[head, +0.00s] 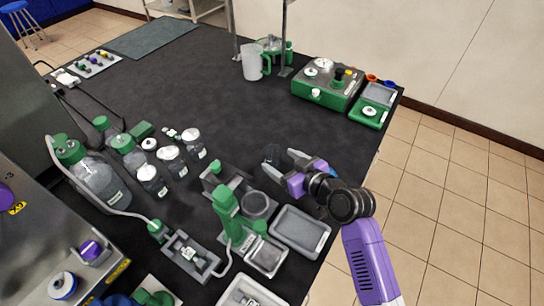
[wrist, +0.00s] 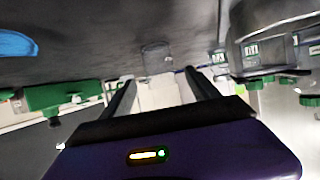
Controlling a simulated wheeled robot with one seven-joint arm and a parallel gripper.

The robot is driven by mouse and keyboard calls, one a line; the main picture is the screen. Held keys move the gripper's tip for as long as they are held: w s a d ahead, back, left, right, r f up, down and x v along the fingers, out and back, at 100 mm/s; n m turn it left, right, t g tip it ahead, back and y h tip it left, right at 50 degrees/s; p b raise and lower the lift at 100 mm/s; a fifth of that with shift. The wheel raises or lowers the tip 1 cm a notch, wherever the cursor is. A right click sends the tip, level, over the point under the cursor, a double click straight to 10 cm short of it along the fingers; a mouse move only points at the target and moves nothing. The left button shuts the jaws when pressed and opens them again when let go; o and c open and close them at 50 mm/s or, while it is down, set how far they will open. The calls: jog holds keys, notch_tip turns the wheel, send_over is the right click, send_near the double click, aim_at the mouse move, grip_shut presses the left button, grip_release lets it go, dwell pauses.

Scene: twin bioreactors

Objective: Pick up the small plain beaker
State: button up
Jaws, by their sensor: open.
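A small clear beaker (head: 271,154) stands on the dark bench just beyond my fingertips in the head view. It is faint and see-through, so its outline is hard to make out. In the wrist view a small clear vessel, which looks like the same beaker (wrist: 157,57), shows ahead of the fingertips, roughly midway between them. My gripper (head: 281,167) is open and low over the bench, its fingers pointing at the beaker. In the wrist view the gripper (wrist: 160,80) has nothing between its fingers. I cannot tell the exact distance to the beaker.
A green stand device (head: 228,212) and a grey tray (head: 301,231) lie close to my gripper. Several lidded bottles (head: 168,160) stand to the left. A jug with a green handle (head: 254,63) and a green-grey instrument (head: 325,84) are farther back. The bench middle is clear.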

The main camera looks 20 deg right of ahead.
jog(key=shift+x, duration=1.25)
jog(key=c, duration=1.5)
jog(key=shift+o, duration=0.2)
jog(key=shift+r, duration=0.15)
